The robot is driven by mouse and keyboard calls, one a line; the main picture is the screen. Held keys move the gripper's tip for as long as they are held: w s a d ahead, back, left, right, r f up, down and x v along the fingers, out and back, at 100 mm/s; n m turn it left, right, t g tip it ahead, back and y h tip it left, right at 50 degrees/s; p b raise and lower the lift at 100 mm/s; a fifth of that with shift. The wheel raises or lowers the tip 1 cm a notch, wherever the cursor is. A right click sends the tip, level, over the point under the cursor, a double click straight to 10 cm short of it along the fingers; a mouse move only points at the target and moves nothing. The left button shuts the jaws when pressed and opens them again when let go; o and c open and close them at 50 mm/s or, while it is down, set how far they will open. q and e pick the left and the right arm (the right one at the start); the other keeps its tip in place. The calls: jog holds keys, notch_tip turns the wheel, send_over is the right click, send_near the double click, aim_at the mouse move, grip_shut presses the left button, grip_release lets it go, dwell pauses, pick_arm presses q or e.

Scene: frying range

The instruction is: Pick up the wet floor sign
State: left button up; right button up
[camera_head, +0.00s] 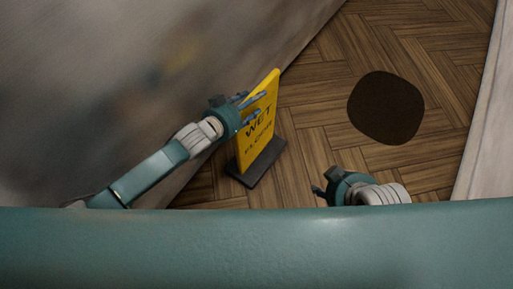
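The wet floor sign (262,138) is a yellow upright panel with dark lettering on a dark base (257,166), standing on the wood floor beside the left wall. My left gripper (258,105) is at the upper part of the sign. Its fingers look spread apart and overlap the yellow face; whether they touch it is unclear. The gripper covers part of the sign's left edge. My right gripper (319,190) is to the right of the sign's base in the picture, apart from it. Its fingers look apart, with nothing between them.
A dark rounded patch (386,108) lies on the floor right of the sign. A grey wall surface (150,60) runs along the left, and a pale edge (483,120) bounds the right. The herringbone floor (320,120) between sign and patch is clear.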

pick_arm(q)
jog(key=shift+x, duration=0.95)
pick_arm(e)
jog(key=w, duration=0.1)
jog(key=w+a+r+t, duration=0.1)
jog(key=w, duration=0.1)
jog(key=w+t, duration=0.1)
jog(key=shift+w+a+r+y, duration=0.2)
jog(key=shift+r+y, duration=0.1)
jog(key=shift+r, duration=0.1)
pick_arm(q)
grip_shut()
jog(key=shift+w+d+r, duration=0.1)
jog(key=shift+w+r, duration=0.05)
jog(key=shift+r, duration=0.2)
